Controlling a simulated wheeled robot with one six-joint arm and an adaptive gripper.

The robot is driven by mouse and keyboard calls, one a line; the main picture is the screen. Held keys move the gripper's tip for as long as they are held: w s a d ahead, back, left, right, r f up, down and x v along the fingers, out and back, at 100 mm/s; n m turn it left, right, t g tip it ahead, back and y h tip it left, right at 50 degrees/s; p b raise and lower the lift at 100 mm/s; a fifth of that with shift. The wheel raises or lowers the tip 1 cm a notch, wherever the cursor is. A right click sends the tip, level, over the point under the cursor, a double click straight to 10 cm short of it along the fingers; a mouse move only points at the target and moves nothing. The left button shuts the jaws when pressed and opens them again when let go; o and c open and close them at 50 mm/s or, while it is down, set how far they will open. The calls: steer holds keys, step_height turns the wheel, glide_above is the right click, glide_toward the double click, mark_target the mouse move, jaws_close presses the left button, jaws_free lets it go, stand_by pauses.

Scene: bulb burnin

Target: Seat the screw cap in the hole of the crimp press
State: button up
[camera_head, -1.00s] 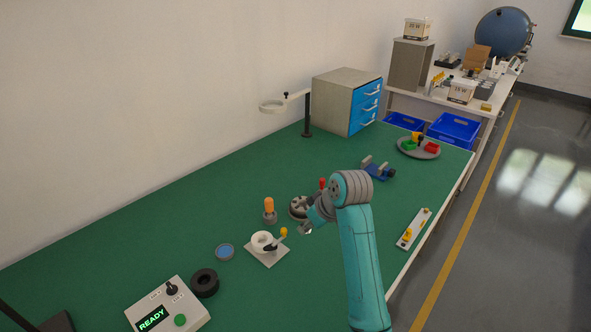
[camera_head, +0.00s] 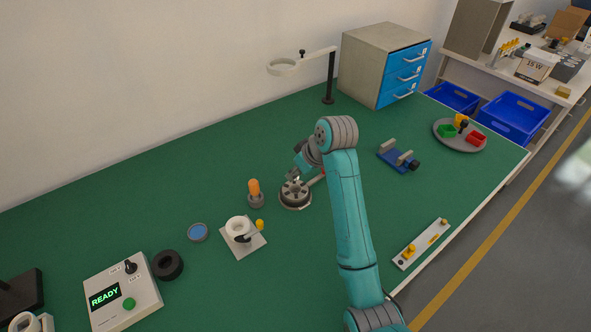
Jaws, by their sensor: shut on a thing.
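The round grey device with dark openings and a red handle (camera_head: 295,194) looks like the crimp press; it sits on the green bench top. My gripper (camera_head: 298,177) is over its back edge, pointing down, and is shut on a small pale thing, which I take for the screw cap. The cap is too small and too covered by the fingers to make out its shape. I cannot tell whether it touches the press. My arm hides part of the press's right side and the red handle.
An orange-topped post (camera_head: 254,192) stands close left of the press. A white ring fixture with a yellow knob (camera_head: 240,229) is nearer left. A blue vise (camera_head: 398,158), a yellow-knobbed strip (camera_head: 421,244) and a round tray (camera_head: 459,146) lie right. The green bench top (camera_head: 180,180) is clear toward the wall.

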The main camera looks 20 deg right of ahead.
steer(key=shift+w+d+f, duration=0.1)
steer(key=shift+f, duration=2.15)
steer(key=shift+f, duration=0.5)
stand_by(1.6)
steer(key=shift+r, duration=0.2)
stand_by(2.0)
steer(key=o, duration=0.8)
steer(key=shift+c, duration=0.2)
steer(key=v, duration=0.7)
steer(key=shift+r, duration=0.25)
